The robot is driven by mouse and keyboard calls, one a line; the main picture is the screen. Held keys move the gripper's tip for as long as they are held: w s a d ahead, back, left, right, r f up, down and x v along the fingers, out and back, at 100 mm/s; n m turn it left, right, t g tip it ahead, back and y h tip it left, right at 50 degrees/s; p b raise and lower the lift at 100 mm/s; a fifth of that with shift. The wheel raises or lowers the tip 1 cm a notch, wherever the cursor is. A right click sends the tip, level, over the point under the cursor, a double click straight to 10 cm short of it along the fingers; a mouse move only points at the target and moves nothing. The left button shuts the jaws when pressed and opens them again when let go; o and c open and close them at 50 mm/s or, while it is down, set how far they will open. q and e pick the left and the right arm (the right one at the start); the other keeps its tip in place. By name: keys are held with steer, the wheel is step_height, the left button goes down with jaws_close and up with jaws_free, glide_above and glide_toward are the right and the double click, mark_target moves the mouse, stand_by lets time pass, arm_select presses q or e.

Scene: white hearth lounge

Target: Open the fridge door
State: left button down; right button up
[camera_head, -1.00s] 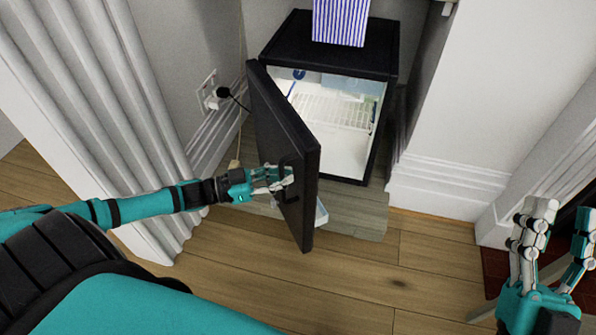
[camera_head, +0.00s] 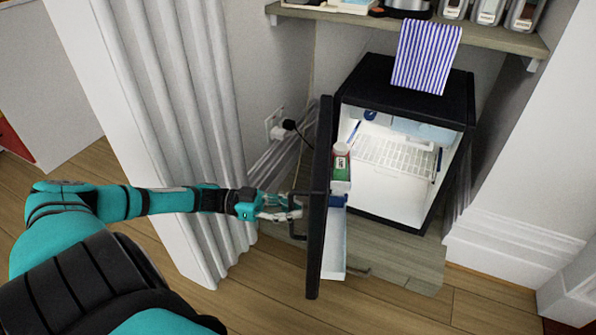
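A small black fridge (camera_head: 458,86) stands in the nook with its lit white inside and wire shelf showing. Its black door (camera_head: 319,200) stands wide open, swung out to the left and seen nearly edge-on. The door's inner side shows a white shelf with a red, white and green container (camera_head: 341,166). My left gripper (camera_head: 296,208) is at the dark handle (camera_head: 292,232) on the door's outer face, with its fingers around the handle; the fingertips are partly hidden against the door. My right gripper is out of view.
A wooden shelf (camera_head: 490,37) with jars is above. A white curtain (camera_head: 165,120) stands left of the door, near my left arm. A plug and outlet (camera_head: 277,125) are on the wall behind. The wooden floor in front is clear.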

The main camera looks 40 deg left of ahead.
arm_select(q)
steer(key=shift+s+a, duration=0.15)
steer(key=shift+a, duration=0.1)
steer(key=c, duration=2)
jaws_free()
steer(key=o, duration=0.7)
steer(key=shift+c, duration=0.2)
step_height(320, 180, up, 10)
steer(key=shift+c, duration=0.2)
